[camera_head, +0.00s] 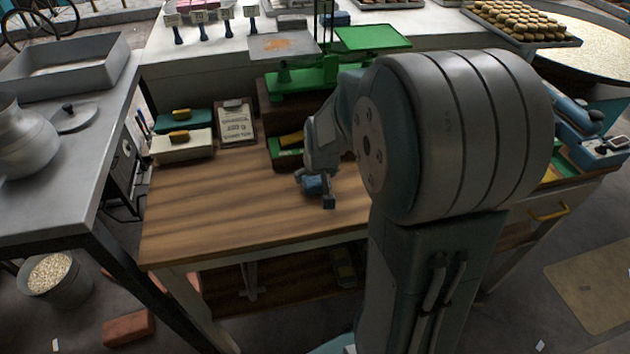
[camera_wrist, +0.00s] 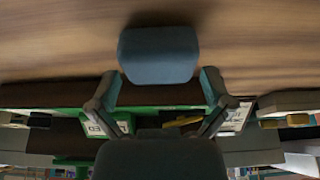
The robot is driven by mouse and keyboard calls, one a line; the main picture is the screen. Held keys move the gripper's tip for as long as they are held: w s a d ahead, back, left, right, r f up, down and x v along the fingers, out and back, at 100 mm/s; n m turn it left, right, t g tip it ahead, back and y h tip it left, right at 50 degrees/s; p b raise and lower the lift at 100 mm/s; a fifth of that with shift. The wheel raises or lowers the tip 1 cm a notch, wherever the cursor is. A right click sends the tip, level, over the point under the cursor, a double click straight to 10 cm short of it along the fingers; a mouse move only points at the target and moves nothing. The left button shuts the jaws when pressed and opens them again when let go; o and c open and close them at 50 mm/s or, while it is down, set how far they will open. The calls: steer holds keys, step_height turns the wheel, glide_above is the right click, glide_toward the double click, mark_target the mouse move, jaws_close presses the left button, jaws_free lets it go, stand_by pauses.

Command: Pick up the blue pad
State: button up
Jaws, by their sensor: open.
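The blue pad is a small rounded grey-blue block (camera_wrist: 158,55) on the wooden table in the wrist view. In the head view it shows as a small blue patch (camera_head: 314,185) by my fingers, partly covered by them. My gripper (camera_head: 315,190) is low over the middle of the table. In the wrist view my gripper (camera_wrist: 158,88) is open, with one finger to each side of the pad's near end. Whether either finger touches the pad cannot be told.
The wooden table (camera_head: 210,215) is clear to the left and front. Behind are a green tray with a yellow piece (camera_head: 291,139), a clipboard (camera_head: 236,122), a teal box (camera_head: 165,123), a white box (camera_head: 170,150) and a green scale (camera_head: 310,80). A metal table (camera_head: 60,170) stands left.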

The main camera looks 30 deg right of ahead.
steer(key=shift+w+d+f, duration=0.1)
steer(key=shift+w+f, duration=0.1)
steer(key=shift+f, duration=0.35)
steer(key=c, duration=0.7)
steer(key=shift+r, duration=0.6)
step_height(320, 180, up, 2)
steer(key=shift+r, duration=0.2)
steer(key=s+a+r, duration=0.1)
steer(key=s+r, duration=0.2)
steer(key=s, duration=0.1)
steer(key=s+a+r, duration=0.1)
steer(key=s+r, duration=0.2)
steer(key=s, duration=0.2)
steer(key=s+a+r, duration=0.1)
steer(key=s+r, duration=0.2)
steer(key=s, duration=0.1)
steer(key=shift+s+a+r, duration=0.25)
steer(key=shift+s+a, duration=0.05)
steer(key=shift+a, duration=0.1)
